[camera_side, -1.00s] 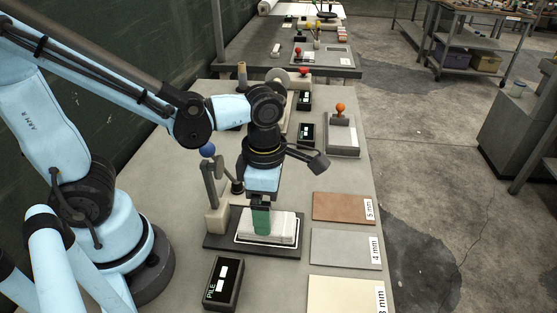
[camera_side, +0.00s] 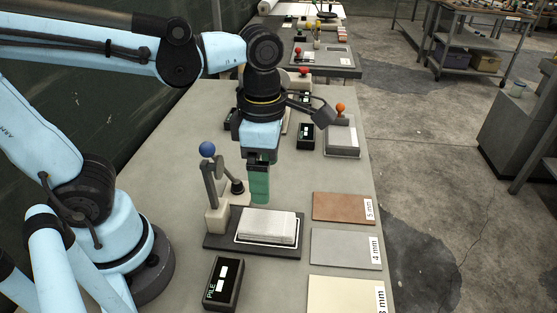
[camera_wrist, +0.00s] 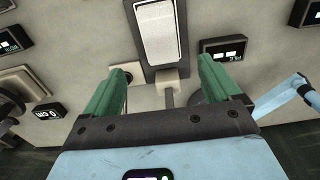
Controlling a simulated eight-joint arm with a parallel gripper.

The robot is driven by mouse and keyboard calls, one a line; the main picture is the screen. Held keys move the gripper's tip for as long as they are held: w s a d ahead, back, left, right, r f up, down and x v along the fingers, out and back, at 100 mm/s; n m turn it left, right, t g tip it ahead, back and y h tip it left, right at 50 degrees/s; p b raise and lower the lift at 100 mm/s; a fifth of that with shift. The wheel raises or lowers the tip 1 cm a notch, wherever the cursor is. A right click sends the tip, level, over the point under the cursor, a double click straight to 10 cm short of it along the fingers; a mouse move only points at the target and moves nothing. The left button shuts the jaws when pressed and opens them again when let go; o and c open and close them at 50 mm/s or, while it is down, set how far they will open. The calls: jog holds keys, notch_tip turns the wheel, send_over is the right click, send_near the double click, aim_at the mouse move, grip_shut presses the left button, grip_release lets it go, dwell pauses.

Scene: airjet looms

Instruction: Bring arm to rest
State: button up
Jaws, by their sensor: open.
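My gripper (camera_side: 259,198) hangs in the air with its green fingers pointing down, above and slightly behind a white pad (camera_side: 268,226) in the side view. The pad lies on a dark base plate (camera_side: 222,243) with an upright post and a blue-knobbed lever (camera_side: 207,150). In the wrist view my gripper (camera_wrist: 162,75) has its two green fingers wide apart with nothing between them. The white pad shows beyond the fingertips there (camera_wrist: 158,30), apart from them.
A black display box marked PILE (camera_side: 222,283) stands in front of the plate. Brown, grey and cream sample plates (camera_side: 343,207) lie along the right edge of the table. An orange-knobbed device (camera_side: 341,138) and more display boxes stand farther back. Bare tabletop lies at left.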

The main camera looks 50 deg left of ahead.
jog(key=w+a+m+t, duration=0.2)
jog(key=a+m+t, duration=0.1)
jog(key=m, duration=1)
jog(key=w+a+m+t, duration=0.2)
jog(key=a+m+t, duration=0.2)
jog(key=m, duration=1)
jog(key=shift+a+f, duration=0.2)
jog(key=shift+a, duration=0.35)
jog(key=shift+c, duration=0.4)
